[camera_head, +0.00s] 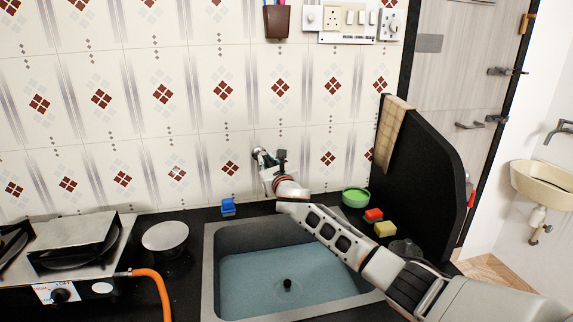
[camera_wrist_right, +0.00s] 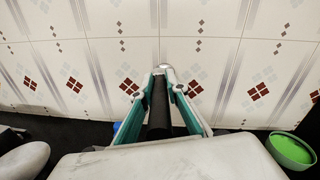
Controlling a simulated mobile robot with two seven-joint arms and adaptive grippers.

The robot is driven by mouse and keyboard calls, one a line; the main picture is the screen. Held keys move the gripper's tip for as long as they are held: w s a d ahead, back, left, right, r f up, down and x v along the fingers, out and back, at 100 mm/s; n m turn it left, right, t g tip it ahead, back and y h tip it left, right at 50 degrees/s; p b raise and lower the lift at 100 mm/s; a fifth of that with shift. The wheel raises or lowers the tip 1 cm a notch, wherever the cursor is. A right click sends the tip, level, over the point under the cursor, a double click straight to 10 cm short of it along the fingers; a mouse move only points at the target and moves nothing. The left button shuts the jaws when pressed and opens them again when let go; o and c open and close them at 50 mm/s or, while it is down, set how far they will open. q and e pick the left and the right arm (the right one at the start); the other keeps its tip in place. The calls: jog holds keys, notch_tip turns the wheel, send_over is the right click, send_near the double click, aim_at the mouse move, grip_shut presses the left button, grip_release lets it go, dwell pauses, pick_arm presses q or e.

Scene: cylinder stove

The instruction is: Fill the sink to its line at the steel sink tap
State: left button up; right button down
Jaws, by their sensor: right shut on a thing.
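The steel sink (camera_head: 211,262) is set into the dark counter. Bluish water appears to cover its bottom, with a small black stopper-like knob (camera_head: 288,284) near the middle; I cannot make out a fill line. My right arm reaches across the sink to the wall. My right gripper (camera_head: 270,165) is shut on the dark part of the tap there, mostly hidden by the gripper in the head view. In the right wrist view, the teal fingers lie on both sides of the dark tap part (camera_wrist_right: 158,105). I cannot see a water stream. My left gripper is not in view.
A stove (camera_head: 75,245) with an orange hose (camera_head: 160,285) and a round steel lid or pot (camera_head: 166,238) stand left. A blue item (camera_head: 228,205) sits behind the sink. A green bowl (camera_head: 355,197), yellow sponge (camera_head: 385,229) and black partition (camera_head: 425,165) are right.

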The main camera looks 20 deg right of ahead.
jog(key=shift+a+f+m+h, duration=0.2)
jog(key=shift+m+h, duration=0.4)
jog(key=shift+h, duration=0.3)
jog(key=c, duration=2)
grip_release()
jog(key=shift+r, duration=0.1)
jog(key=s, duration=0.4)
jog(key=s+a, duration=0.1)
jog(key=s, duration=0.3)
jog(key=s+a, duration=0.1)
jog(key=s, duration=0.2)
jog(key=shift+s, duration=0.4)
